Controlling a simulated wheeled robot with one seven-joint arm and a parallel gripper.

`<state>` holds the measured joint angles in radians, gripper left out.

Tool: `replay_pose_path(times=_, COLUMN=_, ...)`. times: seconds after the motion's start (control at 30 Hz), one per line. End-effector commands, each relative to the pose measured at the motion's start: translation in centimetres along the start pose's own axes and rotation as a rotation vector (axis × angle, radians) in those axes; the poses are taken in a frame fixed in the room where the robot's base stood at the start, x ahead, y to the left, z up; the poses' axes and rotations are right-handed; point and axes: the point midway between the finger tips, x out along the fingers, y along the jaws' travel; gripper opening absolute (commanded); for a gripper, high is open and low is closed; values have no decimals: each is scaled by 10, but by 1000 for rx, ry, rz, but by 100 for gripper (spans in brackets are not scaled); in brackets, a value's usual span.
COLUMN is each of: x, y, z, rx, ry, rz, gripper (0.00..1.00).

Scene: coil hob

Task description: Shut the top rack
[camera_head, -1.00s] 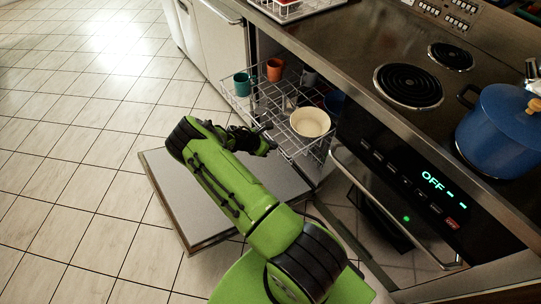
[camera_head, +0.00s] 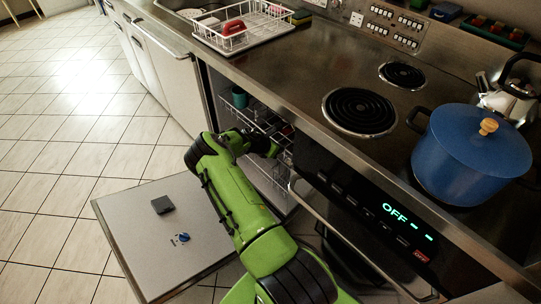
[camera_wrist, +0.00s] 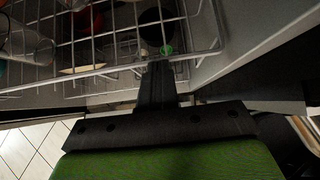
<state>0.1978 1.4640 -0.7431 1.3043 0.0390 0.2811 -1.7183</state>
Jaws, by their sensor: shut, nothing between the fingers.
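The white wire top rack (camera_head: 256,116) sits mostly inside the dishwasher, under the counter, in the head view. A teal cup (camera_head: 239,97) stands in it at the left. My gripper (camera_head: 272,150) is at the rack's front, partly hidden by my own arm. In the wrist view my gripper (camera_wrist: 158,75) is shut and empty, with its tips at the rack's front wire (camera_wrist: 190,54). They look to be touching or very near it. How far the rack is from fully in is hard to tell.
The dishwasher door (camera_head: 135,230) lies open and low, with a small dark block and a blue knob on it. The oven front (camera_head: 350,210) is close on the right. A blue pot (camera_head: 470,160) stands on the hob. The floor at left is clear.

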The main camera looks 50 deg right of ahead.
Motion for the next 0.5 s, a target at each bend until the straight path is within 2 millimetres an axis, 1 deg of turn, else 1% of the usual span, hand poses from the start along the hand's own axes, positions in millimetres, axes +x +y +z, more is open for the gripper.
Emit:
replay_pose_path(times=0.03, x=4, y=0, z=2, rx=1, ry=0, rz=0, gripper=0)
replay_pose_path(times=0.2, x=10, y=0, z=10, rx=0, ry=0, rz=-1, gripper=0)
replay_pose_path(times=0.5, x=12, y=0, z=13, rx=0, ry=-3, rz=0, gripper=0)
